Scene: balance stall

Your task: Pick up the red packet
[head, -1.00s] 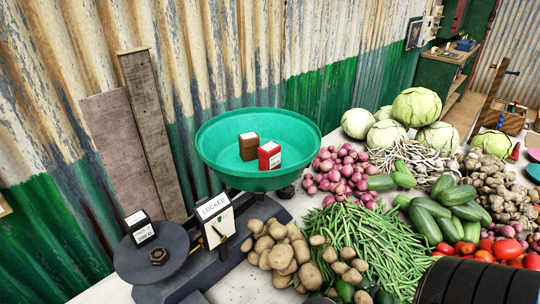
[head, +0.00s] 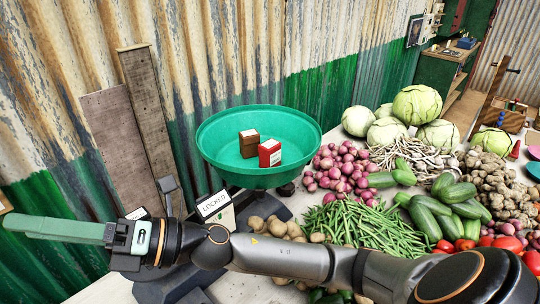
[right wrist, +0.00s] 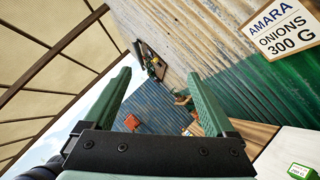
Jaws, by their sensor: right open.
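The red packet (head: 270,152) stands upright in the green pan (head: 215,168) of the scale in the head view. It has a white label and stands close to a brown packet (head: 249,143). My right gripper (head: 10,222) is at the far left of the head view, well left of the pan and pointing left, away from the red packet. The right wrist view shows its two green fingers (right wrist: 157,75) spread apart with nothing between them. The red packet does not show in the right wrist view. My left gripper is not in view.
My right arm crosses the front, hiding most of the scale's base and its left plate. A "LOCKED" card (head: 214,206) stands before the pan. Potatoes, green beans (head: 350,221) and onions (head: 340,165) lie right of it. Corrugated wall (head: 240,50) and planks (head: 150,130) stand behind.

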